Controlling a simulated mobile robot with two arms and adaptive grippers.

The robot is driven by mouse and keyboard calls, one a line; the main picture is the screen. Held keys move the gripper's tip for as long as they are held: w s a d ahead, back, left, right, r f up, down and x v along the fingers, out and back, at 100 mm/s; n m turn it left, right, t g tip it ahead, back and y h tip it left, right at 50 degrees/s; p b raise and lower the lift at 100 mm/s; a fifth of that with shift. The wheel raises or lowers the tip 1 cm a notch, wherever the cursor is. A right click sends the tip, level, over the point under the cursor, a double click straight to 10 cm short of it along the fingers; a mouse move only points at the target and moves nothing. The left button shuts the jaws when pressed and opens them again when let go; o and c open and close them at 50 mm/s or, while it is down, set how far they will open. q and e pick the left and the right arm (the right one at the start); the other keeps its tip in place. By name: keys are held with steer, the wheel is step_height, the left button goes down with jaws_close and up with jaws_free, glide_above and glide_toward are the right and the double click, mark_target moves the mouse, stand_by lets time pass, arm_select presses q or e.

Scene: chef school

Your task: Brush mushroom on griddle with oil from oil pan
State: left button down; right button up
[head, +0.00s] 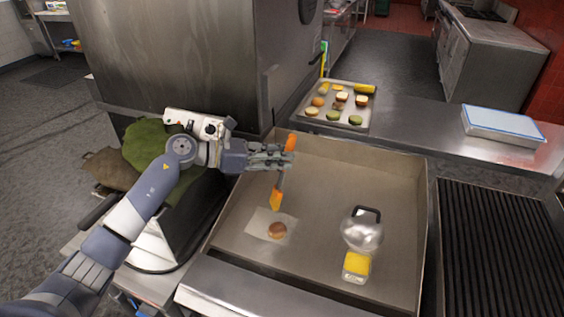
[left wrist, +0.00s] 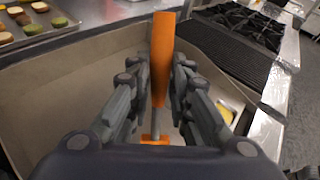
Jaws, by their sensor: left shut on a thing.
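My left gripper (head: 272,158) is shut on an orange-handled brush (head: 276,199), which hangs with its orange head down above the griddle. The brush handle also shows between the fingers in the left wrist view (left wrist: 163,60). The brown mushroom (head: 277,230) lies on a pale square sheet (head: 257,223) on the griddle (head: 325,190). The brush head shows just above it in the head view; whether they touch is hard to tell, but they look apart. The oil pan (head: 356,268), a small container with yellow oil, sits to the right on the griddle. My right gripper is not in view.
A round metal dome with a black handle (head: 362,232) stands right behind the oil pan. A tray (head: 368,127) of several vegetables and buns lies on the back counter. A ribbed grill (head: 497,250) is at the right. A tall steel appliance (head: 185,60) stands behind my left arm.

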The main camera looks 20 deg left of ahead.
mark_target(293, 137)
arm_select(q)
step_height(293, 137, up, 6)
steer(key=p, duration=0.3)
steer(key=shift+r, duration=0.1)
step_height(293, 137, up, 3)
steer(key=shift+f+p, duration=0.2)
steer(key=shift+p, duration=0.35)
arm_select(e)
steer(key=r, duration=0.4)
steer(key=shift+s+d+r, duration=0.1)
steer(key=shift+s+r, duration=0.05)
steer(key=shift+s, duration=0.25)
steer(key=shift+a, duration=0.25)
